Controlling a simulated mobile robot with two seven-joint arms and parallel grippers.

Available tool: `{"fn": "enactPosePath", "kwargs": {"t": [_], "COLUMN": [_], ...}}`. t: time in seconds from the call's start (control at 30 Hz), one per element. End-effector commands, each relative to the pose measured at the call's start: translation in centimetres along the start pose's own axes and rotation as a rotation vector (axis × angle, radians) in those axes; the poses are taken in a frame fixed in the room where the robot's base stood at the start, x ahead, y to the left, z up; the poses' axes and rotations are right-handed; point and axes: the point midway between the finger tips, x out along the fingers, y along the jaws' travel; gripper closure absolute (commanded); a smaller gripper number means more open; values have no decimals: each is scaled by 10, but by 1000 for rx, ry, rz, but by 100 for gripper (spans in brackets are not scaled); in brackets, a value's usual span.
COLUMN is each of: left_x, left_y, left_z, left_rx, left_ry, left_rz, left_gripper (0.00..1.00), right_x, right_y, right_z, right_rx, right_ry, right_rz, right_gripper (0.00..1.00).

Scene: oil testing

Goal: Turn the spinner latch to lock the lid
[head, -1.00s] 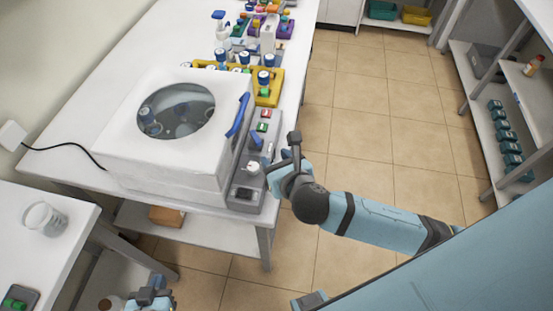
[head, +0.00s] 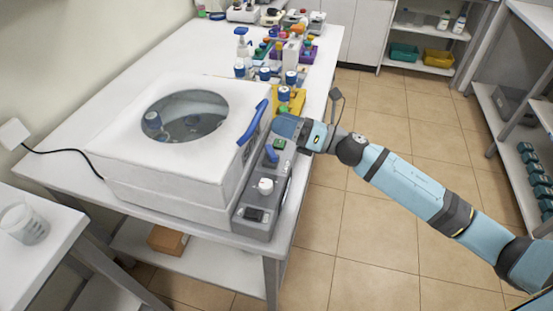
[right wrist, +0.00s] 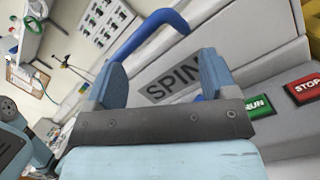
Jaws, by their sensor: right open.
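The white spinner (head: 165,160) stands on the table with its lid (head: 110,130) down. Blue-capped tubes show through the round window. My right gripper (head: 287,126) is open and empty beside the handle's far end. In the right wrist view its fingers (right wrist: 162,72) stand apart before the "SPIN" label. My left gripper is out of view.
The grey panel (head: 256,228) has a white knob (head: 265,186), with green RUN (right wrist: 257,106) and red STOP (right wrist: 305,88) buttons. A yellow rack (head: 290,102) with tubes stands just behind my right gripper. A beaker (head: 25,224) is at left. Floor at right is clear.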

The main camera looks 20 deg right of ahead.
Motion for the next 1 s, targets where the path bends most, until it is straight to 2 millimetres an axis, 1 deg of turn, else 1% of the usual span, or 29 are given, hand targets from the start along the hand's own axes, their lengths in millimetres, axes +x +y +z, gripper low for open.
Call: {"fn": "enactPosePath", "kwargs": {"t": [0.03,0.07,0.1,0.17,0.27,0.4,0.5,0.6,0.67,0.77,0.87,1.0], "left_x": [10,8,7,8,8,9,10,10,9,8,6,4], "left_y": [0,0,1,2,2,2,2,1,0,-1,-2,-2], "left_z": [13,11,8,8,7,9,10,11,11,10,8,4], "left_rx": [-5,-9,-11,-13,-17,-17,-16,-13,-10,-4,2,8], "left_ry": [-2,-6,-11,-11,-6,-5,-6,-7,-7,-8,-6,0], "left_rz": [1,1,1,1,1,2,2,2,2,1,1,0], "left_gripper": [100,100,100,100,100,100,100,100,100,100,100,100], "right_x": [-5,-6,-7,-12,-26,-55,-74,-83,-84,-79,-68,-49], "right_y": [-10,-9,-10,-15,-26,-45,-55,-60,-60,-57,-54,-47], "right_z": [-2,4,8,10,14,24,31,35,34,27,15,-7], "right_rx": [14,-10,-90,-193,-346,-506,-570,-597,-603,-603,-602,-601], "right_ry": [35,70,134,225,383,590,695,749,761,763,763,761], "right_rz": [52,84,124,184,282,398,455,486,493,498,498,499], "right_gripper": [21,21,21,21,21,21,21,21,21,21,21,21]}}
